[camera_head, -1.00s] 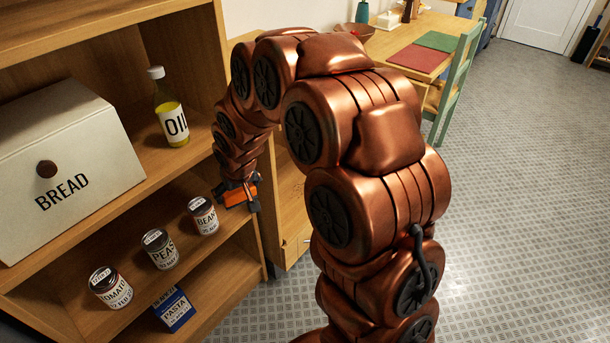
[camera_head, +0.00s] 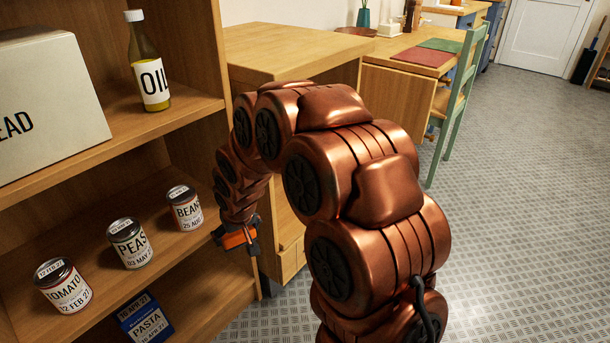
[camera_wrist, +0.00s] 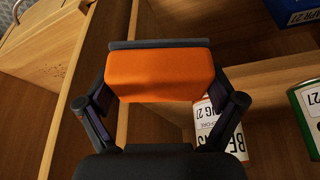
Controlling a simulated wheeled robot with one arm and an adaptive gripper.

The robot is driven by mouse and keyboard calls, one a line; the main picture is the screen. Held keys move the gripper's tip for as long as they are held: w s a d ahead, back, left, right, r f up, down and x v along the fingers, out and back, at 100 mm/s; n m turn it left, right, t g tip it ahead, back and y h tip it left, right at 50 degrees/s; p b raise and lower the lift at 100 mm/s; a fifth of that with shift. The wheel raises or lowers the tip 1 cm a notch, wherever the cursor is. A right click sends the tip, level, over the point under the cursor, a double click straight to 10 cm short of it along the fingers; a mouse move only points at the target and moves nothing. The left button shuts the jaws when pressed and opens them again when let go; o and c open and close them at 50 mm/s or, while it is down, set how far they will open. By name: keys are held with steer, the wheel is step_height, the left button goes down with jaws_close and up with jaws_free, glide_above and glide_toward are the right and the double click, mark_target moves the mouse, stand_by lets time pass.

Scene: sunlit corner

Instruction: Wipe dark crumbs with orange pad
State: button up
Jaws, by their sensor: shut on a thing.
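My gripper (camera_head: 238,236) is shut on the orange pad (camera_head: 236,240), beside the right edge of the shelf unit and in front of a wooden cabinet. In the wrist view the pad (camera_wrist: 160,75) sits between both fingers and fills the upper middle. No dark crumbs show in either view that I can make out.
The shelf unit (camera_head: 204,119) holds a bread box (camera_head: 45,100), an oil bottle (camera_head: 147,65), a bean can (camera_head: 185,208), a peas can (camera_head: 129,243), a tomato can (camera_head: 63,286) and a pasta box (camera_head: 145,318). A wooden cabinet (camera_head: 280,52) stands beside it. The floor at right is clear.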

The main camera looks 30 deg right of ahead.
mark_target(239, 242)
step_height(239, 242, down, 4)
steer(key=b, duration=0.3)
steer(key=shift+r, duration=0.2)
stand_by(0.4)
